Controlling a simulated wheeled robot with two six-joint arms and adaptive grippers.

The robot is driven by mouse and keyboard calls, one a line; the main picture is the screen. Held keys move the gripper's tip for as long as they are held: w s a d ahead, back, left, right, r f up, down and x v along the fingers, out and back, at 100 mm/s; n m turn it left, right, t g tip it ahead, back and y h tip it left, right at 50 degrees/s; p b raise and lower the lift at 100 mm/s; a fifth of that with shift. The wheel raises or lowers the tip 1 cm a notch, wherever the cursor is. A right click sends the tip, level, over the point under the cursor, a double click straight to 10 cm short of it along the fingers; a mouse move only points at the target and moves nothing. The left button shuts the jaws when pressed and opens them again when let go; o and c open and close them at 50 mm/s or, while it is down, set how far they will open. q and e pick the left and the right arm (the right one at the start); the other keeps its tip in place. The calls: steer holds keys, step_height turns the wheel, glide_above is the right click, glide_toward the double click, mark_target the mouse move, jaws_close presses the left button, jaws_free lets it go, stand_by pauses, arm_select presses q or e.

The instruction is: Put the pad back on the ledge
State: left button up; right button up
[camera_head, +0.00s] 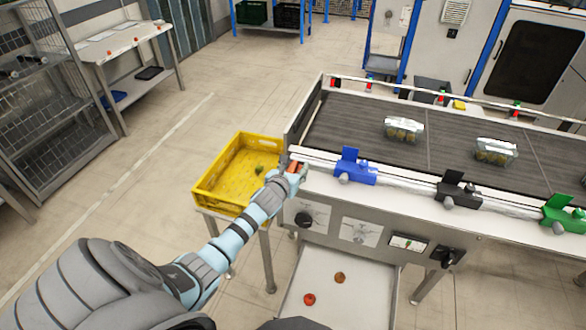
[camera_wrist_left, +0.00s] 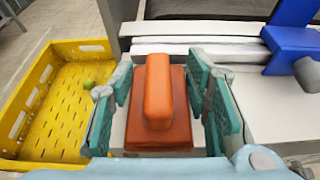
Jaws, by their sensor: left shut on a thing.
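The pad (camera_wrist_left: 158,128) is an orange-red block with a raised orange handle, seen large in the left wrist view. It also shows small in the head view (camera_head: 294,167). My left gripper (camera_wrist_left: 160,95) is shut on the pad, with its green-lined fingers on both sides of the handle. In the head view the left gripper (camera_head: 287,172) is at the left end of the pale ledge (camera_head: 400,186) along the conveyor's front. I cannot tell whether the pad touches the ledge. My right gripper is not in view.
A yellow crate (camera_head: 222,170) with a green item (camera_head: 259,170) stands left of the conveyor. Blue (camera_head: 355,170), black (camera_head: 457,190) and green (camera_head: 566,213) clamp-like fixtures line the ledge to the right. Two clear packs (camera_head: 403,130) lie on the belt (camera_head: 350,120).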

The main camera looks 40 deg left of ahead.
arm_select(q)
steer(key=shift+s+f, duration=0.15)
steer(key=shift+f, duration=0.2)
steer(key=o, duration=1.1)
steer(key=shift+f, duration=0.1)
steer(key=shift+o, duration=0.9)
steer(key=shift+f, duration=0.15)
steer(key=shift+s, duration=0.15)
steer(key=v, duration=1.1)
steer(key=shift+d+r, duration=0.2)
steer(key=shift+r, duration=0.35)
